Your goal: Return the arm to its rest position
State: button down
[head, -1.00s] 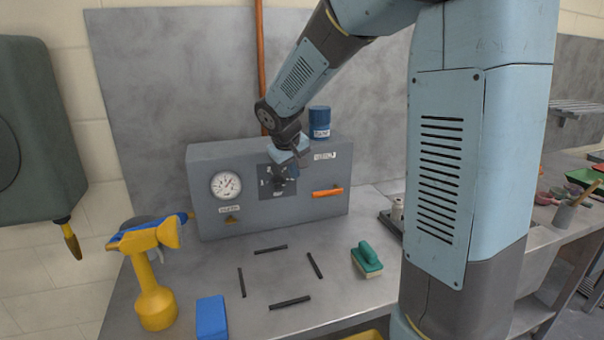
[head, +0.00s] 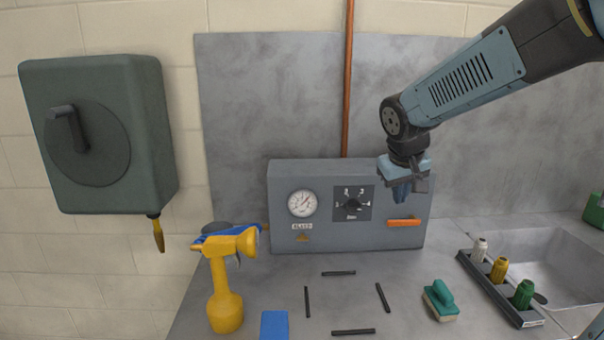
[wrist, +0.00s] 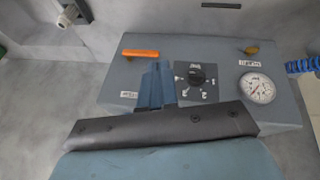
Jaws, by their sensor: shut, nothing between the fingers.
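My arm reaches in from the upper right in the head view. My gripper (head: 402,194) points down in front of the right part of the grey control box (head: 300,235), above its orange handle (head: 404,223). Its fingers are closed together with nothing between them. In the wrist view the blue fingers of my gripper (wrist: 156,88) show against the box, beside the black dial (wrist: 197,76) and the orange handle (wrist: 141,53). In the head view the dial (head: 352,203) lies left of the gripper, apart from it.
A rack (head: 505,300) with three bottles is at right, by a sink (head: 548,262). A green hose box (head: 150,120) hangs left.

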jog(key=s+r+m+t+y, duration=0.1)
jog(key=s+r+m, duration=0.1)
jog(key=s, duration=1.7)
jog(key=shift+d+y, duration=0.4)
jog(key=shift+d, duration=0.05)
jog(key=c, duration=1.8)
grip_release()
